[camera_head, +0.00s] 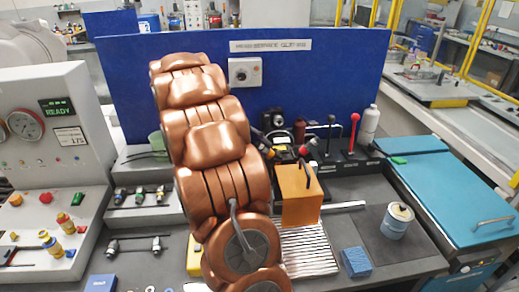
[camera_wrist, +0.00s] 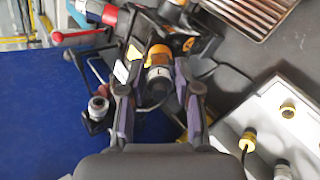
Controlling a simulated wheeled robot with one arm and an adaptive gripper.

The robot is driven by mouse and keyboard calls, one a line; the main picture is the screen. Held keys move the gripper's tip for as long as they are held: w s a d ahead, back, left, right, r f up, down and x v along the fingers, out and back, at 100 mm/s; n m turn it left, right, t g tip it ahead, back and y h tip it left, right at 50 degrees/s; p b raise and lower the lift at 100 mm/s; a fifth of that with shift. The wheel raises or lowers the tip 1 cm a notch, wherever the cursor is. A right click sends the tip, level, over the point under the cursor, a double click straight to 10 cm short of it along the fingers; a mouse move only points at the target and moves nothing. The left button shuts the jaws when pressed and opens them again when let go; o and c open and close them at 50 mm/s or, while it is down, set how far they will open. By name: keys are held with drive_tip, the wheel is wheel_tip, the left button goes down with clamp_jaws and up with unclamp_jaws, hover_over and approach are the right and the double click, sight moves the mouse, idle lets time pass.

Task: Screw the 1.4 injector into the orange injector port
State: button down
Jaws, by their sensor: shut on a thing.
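In the wrist view my gripper (camera_wrist: 158,76) has its two fingers closed on either side of an injector (camera_wrist: 158,78), a short silver cylinder with a dark mark. Its number cannot be read. An orange-yellow band (camera_wrist: 158,51) shows just beyond it, against a black fixture; I cannot tell whether this is part of the injector or the orange port, nor whether any thread is engaged. In the head view my copper arm hides the gripper and the held injector. An orange block (camera_head: 300,194) stands right of the arm.
Several injectors sit in a rack (camera_head: 138,196) at left. A ridged metal tray (camera_head: 310,250), a blue sponge (camera_head: 355,262) and a white-blue can (camera_head: 397,222) lie at right. Red and black levers (camera_head: 354,131) stand near the blue back panel (camera_head: 330,60). A black-and-silver fitting (camera_wrist: 98,108) is left of my fingers.

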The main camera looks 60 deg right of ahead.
drive_tip(key=shift+f+m+b, duration=0.15)
drive_tip(key=shift+m+b, duration=0.25)
drive_tip(key=shift+b, duration=0.4)
drive_tip(key=c, duration=0.7)
unclamp_jaws()
drive_tip(key=v, duration=1.2)
